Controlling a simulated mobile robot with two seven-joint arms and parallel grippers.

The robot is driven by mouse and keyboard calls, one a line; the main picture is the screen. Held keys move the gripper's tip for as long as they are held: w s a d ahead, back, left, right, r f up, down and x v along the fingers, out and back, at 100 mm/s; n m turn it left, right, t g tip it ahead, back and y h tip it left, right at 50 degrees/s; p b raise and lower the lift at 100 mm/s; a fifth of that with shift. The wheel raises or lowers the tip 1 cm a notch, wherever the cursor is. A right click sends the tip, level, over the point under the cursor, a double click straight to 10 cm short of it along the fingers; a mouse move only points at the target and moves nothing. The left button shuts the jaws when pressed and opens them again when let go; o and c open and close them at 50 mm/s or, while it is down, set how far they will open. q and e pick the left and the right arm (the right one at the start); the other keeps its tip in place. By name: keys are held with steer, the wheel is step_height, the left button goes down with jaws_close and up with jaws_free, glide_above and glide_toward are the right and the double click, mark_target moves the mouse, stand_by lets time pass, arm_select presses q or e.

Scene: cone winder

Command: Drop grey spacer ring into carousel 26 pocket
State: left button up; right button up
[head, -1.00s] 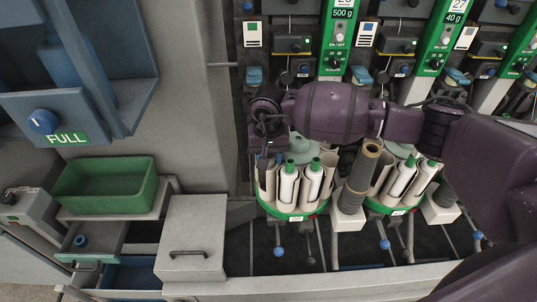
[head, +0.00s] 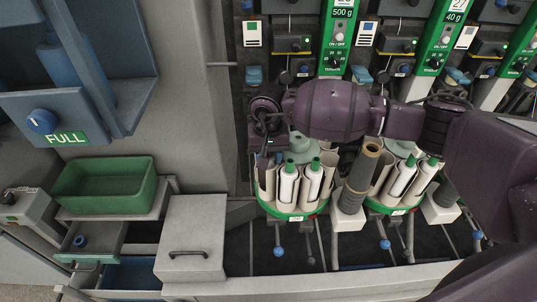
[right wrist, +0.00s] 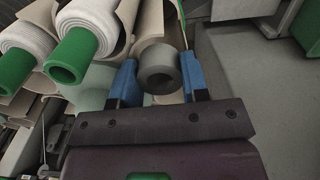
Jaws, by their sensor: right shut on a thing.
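The grey spacer ring (right wrist: 158,57) shows in the right wrist view between the blue fingertips of my right gripper (right wrist: 162,77), which is shut on it. Its hole faces the camera. A beige pocket (right wrist: 151,24) lies right behind the ring; I cannot tell whether the ring is inside its mouth. In the head view my right gripper (head: 268,150) points down at the left side of the left carousel (head: 292,215), below the unit whose sign is cut off beside 27. The ring is hidden there. My left gripper is not in view.
White yarn tubes with green ends (right wrist: 78,52) stand in pockets close to the gripper. A brown stacked tube (head: 358,175) rises right of the carousel. A grey lidded box (head: 190,240) and a green bin (head: 105,185) stand to the left.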

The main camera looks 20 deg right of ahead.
steer(key=o, duration=1)
